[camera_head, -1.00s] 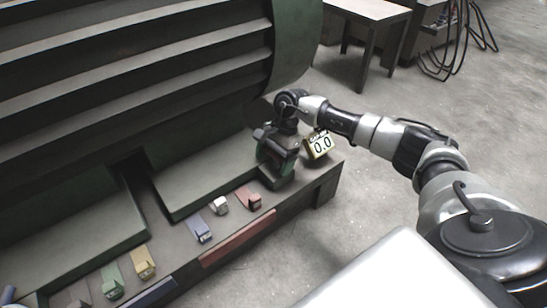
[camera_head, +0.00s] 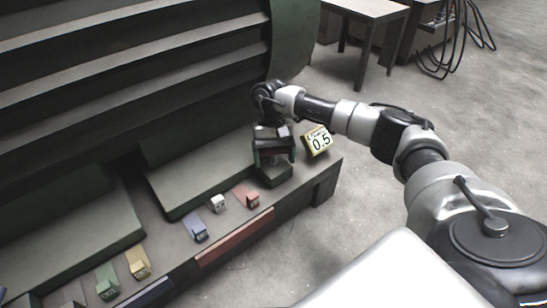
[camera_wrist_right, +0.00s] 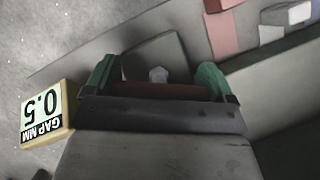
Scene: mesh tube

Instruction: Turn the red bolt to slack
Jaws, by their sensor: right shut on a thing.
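My right gripper (camera_head: 274,156) is at the right end of the machine's ledge. In the right wrist view its green fingers (camera_wrist_right: 158,82) stand on both sides of a dark red bar, which seems to be the red bolt (camera_wrist_right: 160,91), and are shut on it. The bolt's lower part is mostly hidden. My left gripper is not in view.
A grey block (camera_head: 273,176) stands under the gripper. Along the ledge to the left are small red (camera_head: 251,199), white (camera_head: 217,203), blue (camera_head: 198,230), yellow (camera_head: 139,263) and green (camera_head: 107,284) blocks. The ribbed machine (camera_head: 130,75) rises behind. Open floor lies to the right.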

